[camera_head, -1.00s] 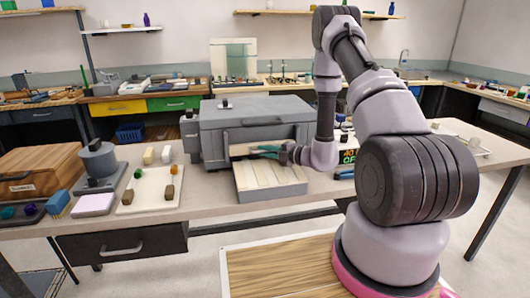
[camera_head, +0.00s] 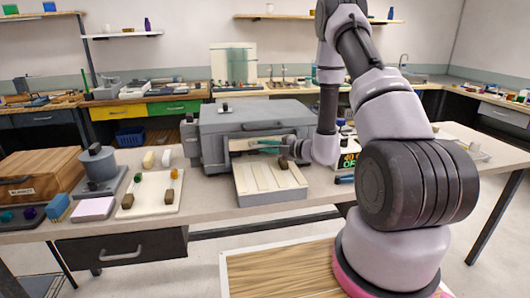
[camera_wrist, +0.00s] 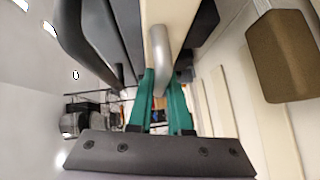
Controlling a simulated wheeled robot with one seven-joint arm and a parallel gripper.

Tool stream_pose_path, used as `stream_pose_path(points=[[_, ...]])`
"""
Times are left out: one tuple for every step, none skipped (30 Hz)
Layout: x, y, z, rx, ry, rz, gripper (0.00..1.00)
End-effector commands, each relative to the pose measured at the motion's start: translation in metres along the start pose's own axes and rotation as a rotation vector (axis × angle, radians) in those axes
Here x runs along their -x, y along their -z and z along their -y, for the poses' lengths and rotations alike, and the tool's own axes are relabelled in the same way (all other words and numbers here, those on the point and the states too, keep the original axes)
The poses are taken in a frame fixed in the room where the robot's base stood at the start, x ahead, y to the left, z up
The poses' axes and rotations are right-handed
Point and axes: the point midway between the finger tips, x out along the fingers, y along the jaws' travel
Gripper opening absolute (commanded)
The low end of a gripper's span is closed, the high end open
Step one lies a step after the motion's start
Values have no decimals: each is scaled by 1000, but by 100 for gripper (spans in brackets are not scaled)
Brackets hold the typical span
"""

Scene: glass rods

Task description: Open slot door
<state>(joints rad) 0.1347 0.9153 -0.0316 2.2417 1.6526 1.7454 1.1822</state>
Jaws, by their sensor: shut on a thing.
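The grey box-shaped machine (camera_head: 215,125) stands on the bench with a low front opening. A pale cream panel, which looks like the slot door (camera_head: 240,144), shows at that opening. In the wrist view the cream panel (camera_wrist: 178,14) carries a rounded silver handle (camera_wrist: 159,45). My gripper (camera_wrist: 160,88) has teal fingers, one on each side of the handle's end, shut on it. In the head view my gripper (camera_head: 262,146) reaches to the opening from the right. How far the door stands open I cannot tell.
A slatted pale tray (camera_head: 258,180) sits below the opening, with a brown block (camera_head: 283,163) near its back right; the block also shows close in the wrist view (camera_wrist: 285,55). A cream board (camera_head: 150,205) with small pieces lies to the left.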

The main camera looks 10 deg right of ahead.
Motion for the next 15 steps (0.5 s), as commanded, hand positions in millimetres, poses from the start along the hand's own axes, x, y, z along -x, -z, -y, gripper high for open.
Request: stream_pose_path(points=[[1, 0, 1, -1, 1, 2, 0], [1, -1, 1, -1, 1, 2, 0], [1, -1, 1, -1, 1, 2, 0], [1, -1, 1, -2, 1, 2, 0], [1, -1, 1, -1, 1, 2, 21], [1, -1, 1, -1, 1, 2, 36], [0, -1, 1, -1, 1, 2, 47], [0, 0, 1, -1, 1, 1, 47], [0, 0, 1, -1, 1, 1, 47], [0, 0, 1, -1, 1, 1, 47], [0, 0, 1, -1, 1, 1, 47], [0, 0, 1, -1, 1, 1, 47], [0, 0, 1, -1, 1, 1, 47], [0, 0, 1, -1, 1, 1, 47], [0, 0, 1, -1, 1, 1, 47]])
